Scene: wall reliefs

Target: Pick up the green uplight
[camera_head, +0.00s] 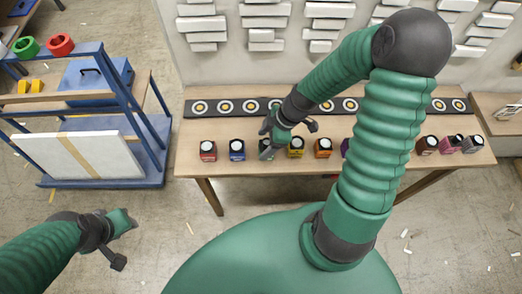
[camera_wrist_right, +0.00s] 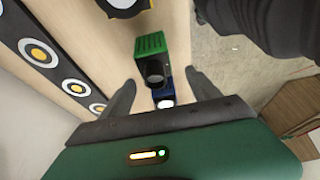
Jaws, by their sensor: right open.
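The green uplight (camera_wrist_right: 150,43) is a small green block with a dark round lens. It shows between and beyond the fingers of my right gripper (camera_wrist_right: 163,90) in the right wrist view. That gripper is open and empty. In the head view the right gripper (camera_head: 270,132) is over the row of uplights, and the green uplight (camera_head: 265,152) is partly hidden beside it. I cannot tell the exact gap between them. My left gripper (camera_head: 125,221) is low at the left, away from the table; its fingers are too small to read.
A blue uplight (camera_wrist_right: 166,92) is near the green one. Red (camera_head: 208,150), yellow (camera_head: 296,147) and orange (camera_head: 323,148) uplights stand in the row on the wooden table (camera_head: 255,173). A dark strip with ringed discs (camera_head: 224,106) lies behind. A blue rack (camera_head: 152,148) stands left.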

